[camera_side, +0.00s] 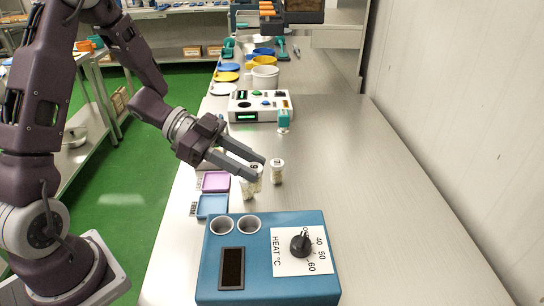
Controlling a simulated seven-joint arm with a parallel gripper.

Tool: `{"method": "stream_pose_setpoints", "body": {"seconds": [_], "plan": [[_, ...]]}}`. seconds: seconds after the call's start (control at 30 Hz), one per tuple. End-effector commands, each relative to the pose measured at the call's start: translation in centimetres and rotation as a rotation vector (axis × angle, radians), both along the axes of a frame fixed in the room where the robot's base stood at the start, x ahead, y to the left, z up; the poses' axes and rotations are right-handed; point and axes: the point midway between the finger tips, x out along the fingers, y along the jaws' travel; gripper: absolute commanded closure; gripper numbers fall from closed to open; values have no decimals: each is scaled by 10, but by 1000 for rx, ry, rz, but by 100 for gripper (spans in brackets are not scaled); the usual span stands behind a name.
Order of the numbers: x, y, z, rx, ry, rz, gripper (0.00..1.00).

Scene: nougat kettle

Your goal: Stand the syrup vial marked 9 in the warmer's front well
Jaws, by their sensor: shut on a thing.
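My gripper (250,170) is shut on a pale vial (257,184) whose top carries a mark that looks like a 9. The fingers hide part of it, and I cannot tell whether its base touches the table. A whitish shape, perhaps another vial (246,189), is just left of it, partly hidden. A second marked vial (277,171) stands upright to the right, apart from the fingers; its number is hard to read. The blue warmer (262,292) is nearer the camera, with two round wells, a left well (222,225) and a right well (248,224), both seeming empty.
The warmer has a dark window (232,268) and a black heat dial (300,243). A purple tray (216,181) and a blue tray (211,206) lie at the left edge. A white control box (260,107) and a teal-capped bottle (283,120) stand behind. The right of the table is clear.

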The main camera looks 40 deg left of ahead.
Motion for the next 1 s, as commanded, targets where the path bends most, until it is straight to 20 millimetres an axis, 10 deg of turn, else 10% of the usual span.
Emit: {"method": "stream_pose_setpoints", "body": {"seconds": [0.3,1.0], "plan": [[-86,8,3,-27,4,-209,100],[-87,8,-54,-27,2,-215,100]]}}
